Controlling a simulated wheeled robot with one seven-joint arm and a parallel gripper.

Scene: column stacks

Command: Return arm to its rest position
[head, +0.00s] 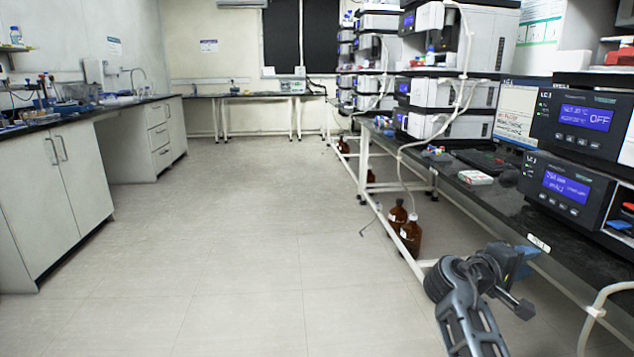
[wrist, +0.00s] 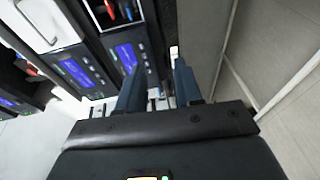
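My arm (head: 468,305) shows at the lower right of the head view, bent, beside the front edge of the black bench (head: 500,205). I cannot clearly make out the fingers in that view. In the wrist view, my gripper (wrist: 158,75) has its two dark fingers apart, with nothing seen held between them. The fingers point toward the lab instruments, with a blue-screened unit (wrist: 128,55) beyond the left finger and a grey panel (wrist: 205,35) beyond the right one.
Instruments with blue screens (head: 575,115) stand on the right bench. A small white box (head: 475,177) lies near its edge. Brown bottles (head: 411,236) stand on the floor below. White cabinets (head: 55,195) line the left. The floor between (head: 240,240) is clear.

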